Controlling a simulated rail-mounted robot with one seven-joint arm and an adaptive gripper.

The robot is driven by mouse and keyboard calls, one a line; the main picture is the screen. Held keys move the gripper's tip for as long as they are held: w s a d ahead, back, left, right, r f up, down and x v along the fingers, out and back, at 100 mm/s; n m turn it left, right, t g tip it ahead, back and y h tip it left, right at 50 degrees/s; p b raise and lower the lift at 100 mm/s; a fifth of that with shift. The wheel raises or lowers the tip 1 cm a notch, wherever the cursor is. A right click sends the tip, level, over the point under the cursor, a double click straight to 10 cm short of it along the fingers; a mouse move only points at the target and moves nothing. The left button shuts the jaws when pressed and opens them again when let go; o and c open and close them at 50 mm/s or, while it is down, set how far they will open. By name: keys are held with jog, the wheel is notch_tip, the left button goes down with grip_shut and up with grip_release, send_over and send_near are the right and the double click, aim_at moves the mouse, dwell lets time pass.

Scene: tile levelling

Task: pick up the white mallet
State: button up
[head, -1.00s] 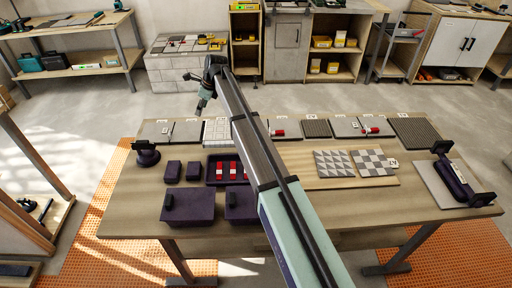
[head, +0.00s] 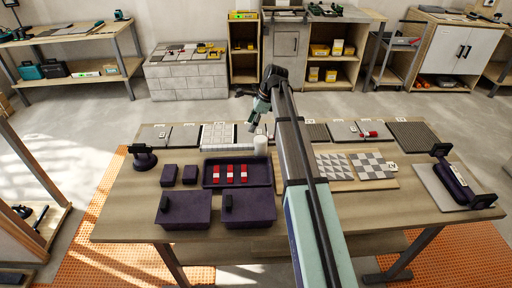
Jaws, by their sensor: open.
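A short white cylinder (head: 260,145), which looks like the head of the white mallet, stands on the wooden table behind the dark tray. I see no handle on it, so I cannot be sure. My gripper (head: 252,122) is open and empty. In the picture it is just above and slightly left of the cylinder, apart from it, pointing down. My arm crosses the table to the right of the cylinder and hides part of the tabletop.
A dark tray (head: 208,174) with red and white pieces is in front of the cylinder. Dark boxes (head: 184,209) line the front. Patterned tiles (head: 372,165) are to the right. Bare wood shows at front right.

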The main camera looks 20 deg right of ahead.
aim_at(240, 145)
jog(key=p+x, duration=0.1)
jog(key=x, duration=0.8)
jog(key=shift+a, duration=0.1)
jog(key=shift+w+a+f+p, duration=0.3)
jog(key=shift+f+p, duration=0.15)
jog(key=shift+f, duration=0.1)
jog(key=shift+p+x, duration=0.45)
jog(key=shift+x, duration=1.5)
jog(key=shift+w, duration=0.15)
grip_shut()
